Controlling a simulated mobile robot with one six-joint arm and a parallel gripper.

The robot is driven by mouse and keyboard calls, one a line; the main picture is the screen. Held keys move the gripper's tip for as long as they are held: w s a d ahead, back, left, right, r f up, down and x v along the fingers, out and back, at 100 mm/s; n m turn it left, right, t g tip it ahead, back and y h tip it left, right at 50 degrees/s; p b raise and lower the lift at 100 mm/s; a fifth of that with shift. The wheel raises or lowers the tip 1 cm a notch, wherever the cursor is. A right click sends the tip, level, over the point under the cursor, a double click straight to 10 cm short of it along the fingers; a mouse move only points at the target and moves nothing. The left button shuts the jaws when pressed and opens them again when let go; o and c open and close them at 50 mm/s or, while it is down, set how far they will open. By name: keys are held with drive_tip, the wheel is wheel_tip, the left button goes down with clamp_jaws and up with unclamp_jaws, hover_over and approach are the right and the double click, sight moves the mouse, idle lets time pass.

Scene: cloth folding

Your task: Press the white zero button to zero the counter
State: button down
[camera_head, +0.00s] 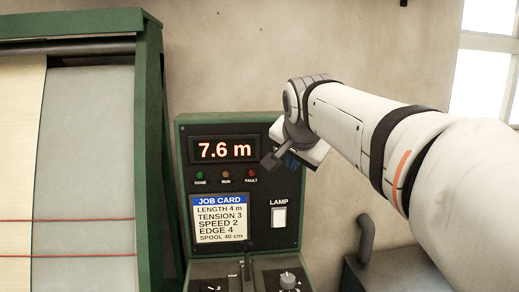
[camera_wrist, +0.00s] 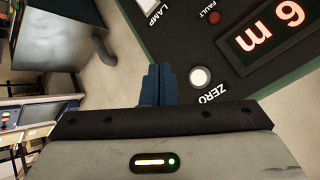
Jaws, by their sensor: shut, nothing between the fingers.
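The white round zero button (camera_wrist: 200,77) shows on the dark panel in the wrist view, with the label ZERO beside it. In the head view the button is hidden behind my gripper. The counter display (camera_head: 224,150) reads 7.6 m in red; part of the display (camera_wrist: 275,35) also shows in the wrist view. My gripper (camera_wrist: 158,70) is shut and empty, its blue fingers together. In the wrist view the fingertips appear just left of the button, not over it. My gripper (camera_head: 291,161) is in front of the panel's upper right in the head view; contact cannot be told.
A white lamp switch (camera_head: 279,217) sits below the gripper on the panel (camera_head: 262,222). A job card (camera_head: 219,219) is at left, below the indicator lights. A lever (camera_head: 248,250) and knobs stand lower down. A green-framed machine (camera_head: 148,150) with cloth is at left.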

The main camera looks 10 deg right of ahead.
drive_tip(key=shift+w, duration=0.1)
drive_tip(key=w+p, duration=0.3)
drive_tip(key=w, duration=0.5)
drive_tip(key=shift+w+p, duration=0.3)
drive_tip(key=shift+p, duration=0.1)
drive_tip(key=shift+w, duration=0.1)
idle(1.8)
drive_tip(key=shift+w, duration=0.35)
drive_tip(key=shift+w+p, duration=0.3)
drive_tip(key=shift+w, duration=0.1)
idle(0.7)
drive_tip(key=shift+s, duration=0.1)
drive_tip(key=shift+s+b, duration=0.55)
drive_tip(key=shift+s, duration=0.2)
